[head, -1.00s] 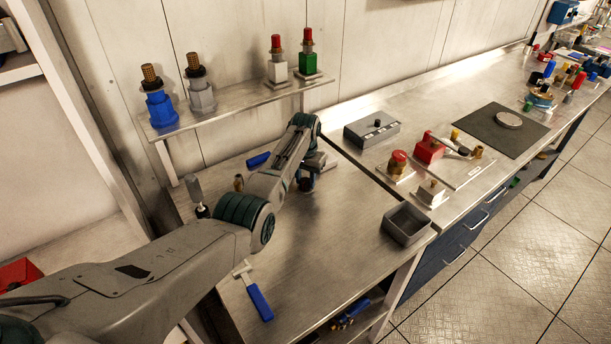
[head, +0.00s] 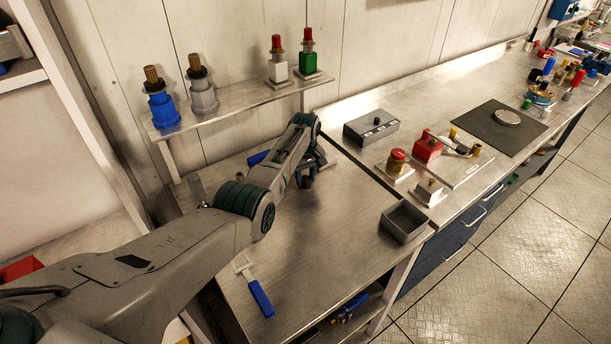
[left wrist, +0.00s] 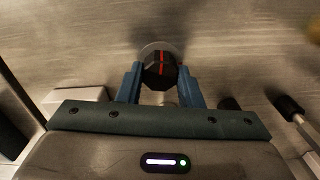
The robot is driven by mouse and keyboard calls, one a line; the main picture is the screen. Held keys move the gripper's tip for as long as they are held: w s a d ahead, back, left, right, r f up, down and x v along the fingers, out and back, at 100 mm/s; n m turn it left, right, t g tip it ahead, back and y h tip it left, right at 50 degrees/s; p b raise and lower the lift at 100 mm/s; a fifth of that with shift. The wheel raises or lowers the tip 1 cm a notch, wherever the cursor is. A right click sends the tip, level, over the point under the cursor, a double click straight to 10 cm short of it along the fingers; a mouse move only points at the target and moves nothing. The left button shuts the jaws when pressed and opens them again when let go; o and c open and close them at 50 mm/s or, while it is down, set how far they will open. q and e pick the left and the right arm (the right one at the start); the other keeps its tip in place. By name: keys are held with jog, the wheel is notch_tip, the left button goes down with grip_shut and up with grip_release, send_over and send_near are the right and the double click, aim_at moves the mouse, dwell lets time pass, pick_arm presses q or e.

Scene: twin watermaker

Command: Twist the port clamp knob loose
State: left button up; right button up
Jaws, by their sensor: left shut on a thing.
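The port clamp knob (left wrist: 160,68) is a dark, faceted knob with a red line across its top. It sits over a pale round base in the left wrist view. My left gripper (left wrist: 160,82) is shut on it, one blue finger on each side. In the head view my left gripper (head: 307,174) is low over the steel bench, and my own arm and wrist hide most of the knob and its fixture. My right gripper is not in either view.
A blue-handled scraper (head: 258,294) lies at the bench's front left. An open grey bin (head: 405,222) stands to the right. A shelf (head: 240,105) behind carries several coloured fittings. The bench between scraper and bin is clear.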

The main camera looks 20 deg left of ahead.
aim_at(305, 178)
pick_arm(q)
jog(key=shift+w+r+n, duration=0.1)
jog(key=shift+n, duration=0.7)
jog(key=o, duration=1)
notch_tip(305, 178, up, 11)
jog(key=shift+f+b, duration=0.1)
jog(key=shift+b, duration=0.95)
jog(key=shift+f, duration=0.1)
